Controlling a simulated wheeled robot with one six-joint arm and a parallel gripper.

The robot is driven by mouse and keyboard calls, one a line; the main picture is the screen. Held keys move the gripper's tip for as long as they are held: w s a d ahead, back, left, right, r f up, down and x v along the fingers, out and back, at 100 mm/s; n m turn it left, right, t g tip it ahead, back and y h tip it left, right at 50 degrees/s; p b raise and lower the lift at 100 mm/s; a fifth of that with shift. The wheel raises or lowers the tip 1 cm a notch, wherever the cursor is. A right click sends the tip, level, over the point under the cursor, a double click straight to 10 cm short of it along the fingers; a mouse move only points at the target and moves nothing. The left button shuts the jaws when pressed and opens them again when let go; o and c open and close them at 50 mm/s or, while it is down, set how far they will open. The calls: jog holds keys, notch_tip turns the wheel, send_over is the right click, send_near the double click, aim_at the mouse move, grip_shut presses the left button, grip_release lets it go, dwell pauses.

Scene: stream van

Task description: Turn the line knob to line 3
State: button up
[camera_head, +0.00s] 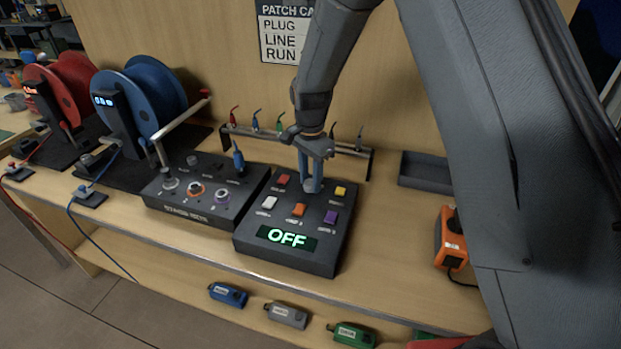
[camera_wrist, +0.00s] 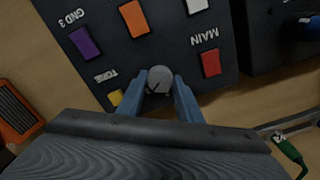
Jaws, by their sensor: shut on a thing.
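The line knob (camera_wrist: 160,79) is a round grey knob with a dark pointer mark, on the far row of a black control box (camera_head: 290,257), between a red button and a yellow button. My gripper (camera_head: 311,187) reaches down onto the box from above; in the wrist view its two blue fingers (camera_wrist: 160,90) are closed on either side of the knob. No line numbers around the knob can be read. The box's display (camera_head: 287,238) reads OFF in green.
Red (camera_head: 284,179), yellow (camera_head: 340,191), white (camera_head: 269,203), orange (camera_head: 298,210) and purple (camera_head: 330,217) buttons surround the grip closely. A second black box (camera_head: 200,211) stands at left. A rack (camera_head: 368,165) of coloured plugs stands behind. An orange device (camera_head: 448,240) sits at right.

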aim_at(310, 182)
dwell(0.4)
jog(key=o, duration=1)
jog(key=shift+r, duration=0.1)
jog(key=shift+r+b, duration=1.1)
jog(key=shift+r, duration=2.75)
jog(key=s+d+n, duration=0.3)
jog(key=s+d, duration=0.2)
jog(key=s, duration=0.2)
jog(key=s+d+n, duration=0.3)
jog(key=s+d, duration=0.3)
jog(key=s, duration=0.2)
jog(key=s+d+n+t, duration=0.1)
jog(key=s+d+n, duration=0.3)
jog(key=s+d, duration=0.2)
jog(key=shift+s+d+r, duration=0.1)
jog(key=shift+s+r, duration=0.1)
jog(key=shift+s, duration=0.35)
jog(key=shift+s+r, duration=0.15)
jog(key=shift+s, duration=0.35)
